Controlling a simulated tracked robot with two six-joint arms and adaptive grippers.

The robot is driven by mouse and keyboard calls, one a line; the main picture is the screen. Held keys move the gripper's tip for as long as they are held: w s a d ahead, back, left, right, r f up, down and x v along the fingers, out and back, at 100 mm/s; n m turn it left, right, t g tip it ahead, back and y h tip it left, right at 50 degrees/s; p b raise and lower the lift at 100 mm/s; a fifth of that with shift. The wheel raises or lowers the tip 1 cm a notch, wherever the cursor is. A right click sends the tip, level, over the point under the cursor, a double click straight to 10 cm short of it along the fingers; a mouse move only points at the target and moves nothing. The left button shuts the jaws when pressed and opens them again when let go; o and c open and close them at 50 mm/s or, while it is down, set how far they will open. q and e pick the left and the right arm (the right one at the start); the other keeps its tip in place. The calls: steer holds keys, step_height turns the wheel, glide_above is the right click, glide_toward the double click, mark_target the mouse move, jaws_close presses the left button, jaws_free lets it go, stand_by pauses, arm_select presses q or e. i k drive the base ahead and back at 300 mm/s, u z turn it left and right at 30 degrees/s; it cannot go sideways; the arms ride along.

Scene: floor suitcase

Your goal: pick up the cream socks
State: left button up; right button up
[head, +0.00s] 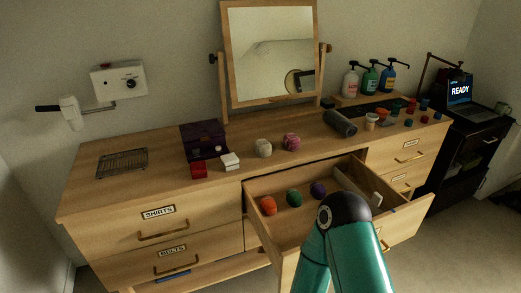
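A cream rolled ball (264,148), which looks like the cream socks, sits on the dresser top (130,190), behind the open drawer. A pink-purple ball (291,142) lies just right of it, with a small gap. The open drawer (262,187) holds an orange ball (268,205), a green ball (294,198) and a purple ball (317,189). A green arm of mine rises from the bottom and hides part of the drawer; its gripper does not show. My other gripper does not show either.
A white box (230,161), a red box (199,170) and a dark purple chest (204,140) stand left of the cream ball. A dark grey cylinder (340,122) lies to the right. A mirror (272,60) stands behind. A small whitish item (376,200) lies in the drawer's right part.

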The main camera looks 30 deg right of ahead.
mark_target(263, 148)
steer(key=i, duration=0.85)
steer(key=u, duration=0.2)
steer(key=k, duration=0.9)
steer(key=z, duration=0.2)
steer(key=i, duration=0.85)
